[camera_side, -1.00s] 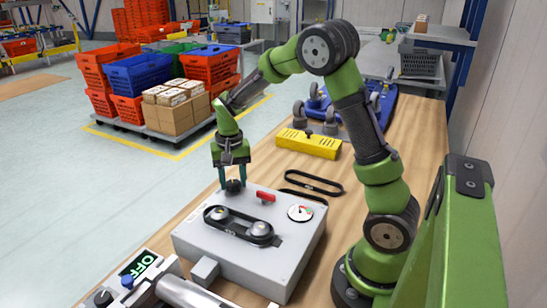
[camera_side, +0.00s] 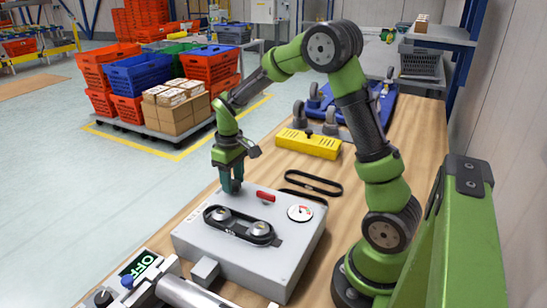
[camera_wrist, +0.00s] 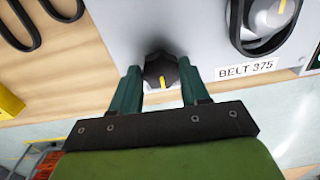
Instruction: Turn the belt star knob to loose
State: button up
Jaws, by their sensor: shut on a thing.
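The star knob (camera_wrist: 158,70) is black with a yellow pointer mark. It sits on the grey box (camera_side: 290,250), near the box's far left corner in the side view. My gripper (camera_side: 232,187) is down over the knob in the side view, and its fingers hide it there. In the wrist view the two green fingers of my gripper (camera_wrist: 160,78) stand on either side of the knob, shut on it. The yellow mark points toward the gripper's palm. Any loose or tight lettering near the knob cannot be read.
On the box are a black belt around two pulleys (camera_side: 240,226), a red handle (camera_side: 265,196) and a round dial (camera_side: 300,213). A label (camera_wrist: 246,69) reads BELT 375. Spare black belts (camera_side: 313,182) and a yellow cover (camera_side: 308,143) lie on the wooden table behind.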

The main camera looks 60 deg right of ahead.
aim_at(234, 185)
jog(key=shift+r+n, duration=0.1)
jog(key=shift+n, duration=0.3)
jog(key=o, duration=1.1)
jog(key=shift+c, duration=0.2)
notch_tip(234, 185, up, 17)
jog(key=s+a+f+m+t+y, duration=0.1)
jog(key=s+a+m+t+y, duration=0.1)
jog(key=s+a+m+t, duration=0.2)
jog(key=s+a+t, duration=0.3)
jog(key=s+a, duration=0.5)
jog(key=s, duration=0.4)
jog(key=shift+s+a+f, duration=0.2)
jog(key=shift+f, duration=0.15)
